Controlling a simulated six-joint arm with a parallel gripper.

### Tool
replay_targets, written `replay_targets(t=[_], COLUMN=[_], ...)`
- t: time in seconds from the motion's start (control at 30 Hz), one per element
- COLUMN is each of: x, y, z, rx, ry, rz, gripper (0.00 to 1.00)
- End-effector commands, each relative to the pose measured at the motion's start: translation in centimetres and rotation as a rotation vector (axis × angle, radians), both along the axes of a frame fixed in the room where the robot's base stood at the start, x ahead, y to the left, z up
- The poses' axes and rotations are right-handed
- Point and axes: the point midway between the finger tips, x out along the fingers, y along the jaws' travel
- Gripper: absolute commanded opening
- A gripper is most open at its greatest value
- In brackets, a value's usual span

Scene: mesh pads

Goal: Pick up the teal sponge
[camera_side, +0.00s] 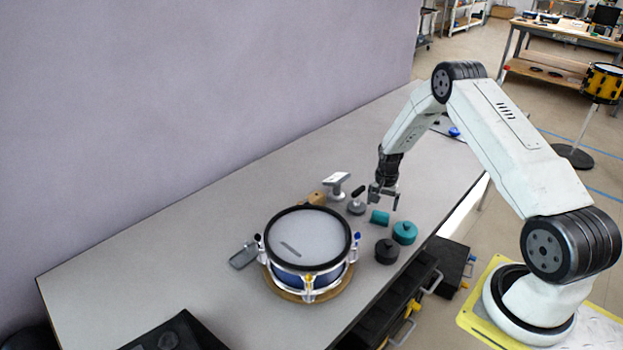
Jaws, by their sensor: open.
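The teal sponge (379,217) looks like a small block lying on the grey table, to the right of a drum. My gripper (383,203) points down just above it and is open. I see no contact with the sponge, though the small gap is hard to judge. A round teal piece (404,232) with a darker top sits close to the sponge at its lower right.
A dark round piece (386,251) lies below the sponge. A blue-sided drum (307,245) on a wooden disc stands to the left. A grey knobbed tool (356,206) and a white-topped stand (336,185) are behind. Open table (190,240) lies left of the drum.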

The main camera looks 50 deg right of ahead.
Motion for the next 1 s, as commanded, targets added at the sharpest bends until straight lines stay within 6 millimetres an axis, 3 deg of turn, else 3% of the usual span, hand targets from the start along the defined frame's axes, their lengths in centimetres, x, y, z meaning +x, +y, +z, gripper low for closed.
replay_targets(t=[0.6,1.0], x=[-0.2,-0.2], y=[-0.1,-0.1], z=[-4.8,-5.1], rx=[0.0,0.0], ry=[-0.001,-0.001], rz=[0.001,0.0], gripper=[1.0,1.0])
